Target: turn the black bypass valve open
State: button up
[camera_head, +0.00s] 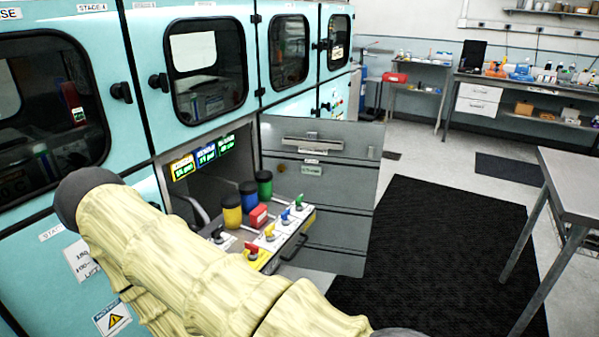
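A small black valve handle (217,234) shows at the left front of the pull-out panel (298,237) in the open bay of the teal cabinet. It sits just past the upper edge of my cloth-covered arm, which hides part of the panel near it. The handle is too small for me to tell whether it is turned open or closed. Other valves stand in a row on the panel: a red one (252,249), a yellow one (269,231), a blue one (285,217) and a green one (299,201). My gripper is not in view.
Yellow (232,212), blue (249,196) and green (264,184) canisters and a red block (258,216) stand behind the valves. An open grey door (340,190) flanks the bay's right side. A metal table (580,185) stands at right. The black mat (440,250) is clear.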

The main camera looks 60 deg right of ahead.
aim_at(216, 233)
jog(key=z, duration=0.15)
jog(key=i, duration=0.35)
jog(key=z, duration=1.85)
